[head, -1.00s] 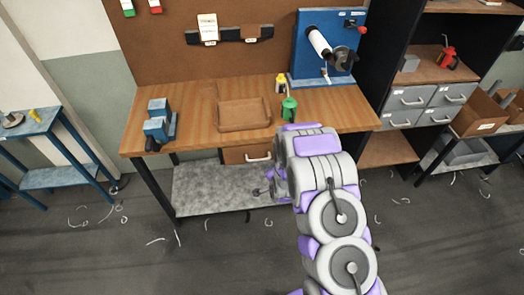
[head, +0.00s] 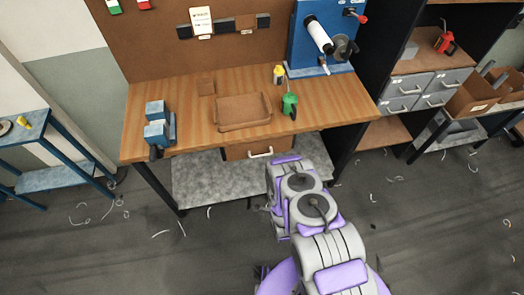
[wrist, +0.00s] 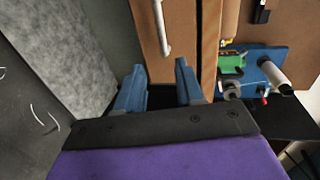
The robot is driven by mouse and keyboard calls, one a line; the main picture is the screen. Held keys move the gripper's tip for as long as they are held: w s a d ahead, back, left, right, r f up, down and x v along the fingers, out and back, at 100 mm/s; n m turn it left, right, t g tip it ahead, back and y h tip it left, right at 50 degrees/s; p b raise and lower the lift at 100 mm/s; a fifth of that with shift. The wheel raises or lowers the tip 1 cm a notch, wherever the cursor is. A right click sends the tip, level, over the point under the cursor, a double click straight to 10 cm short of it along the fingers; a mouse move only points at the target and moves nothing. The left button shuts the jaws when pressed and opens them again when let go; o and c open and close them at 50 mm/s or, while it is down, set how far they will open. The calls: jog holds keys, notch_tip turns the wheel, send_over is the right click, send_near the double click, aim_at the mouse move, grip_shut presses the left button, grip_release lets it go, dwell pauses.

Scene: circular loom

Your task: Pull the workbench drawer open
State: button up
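The workbench drawer (head: 238,151) has a brown wooden front and a pale bar handle (head: 261,152). It hangs under the right-middle of the bench top (head: 180,100) and looks closed. In the wrist view the drawer front (wrist: 183,55) and its handle (wrist: 163,28) are ahead of my gripper (wrist: 158,84). The two blue fingers are spread apart with nothing between them. The handle lies beyond the fingertips, roughly in line with the gap, and does not touch them. In the head view my arm hides the gripper.
A brown tray (head: 243,112), a green oil can (head: 289,104), a yellow-topped bottle (head: 278,74) and a blue vise (head: 159,125) stand on the bench. A grey lower shelf (head: 215,180) lies below the drawer. Grey drawers (head: 403,89) are at right. Curled scraps lie on the floor.

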aim_at(262, 155)
jog(key=b+x, duration=0.2)
jog(key=b, duration=0.7)
jog(key=shift+w+a+f, duration=0.1)
jog(key=shift+w+f, duration=0.15)
jog(key=b, duration=0.3)
jog(key=shift+w, duration=0.1)
jog(key=shift+r+b+x, duration=0.1)
jog(key=shift+b+x, duration=1.1)
jog(key=shift+x, duration=2.4)
jog(key=shift+r+b+x, duration=0.15)
jog(key=shift+b+x, duration=1)
jog(key=shift+x, duration=2.5)
grip_shut()
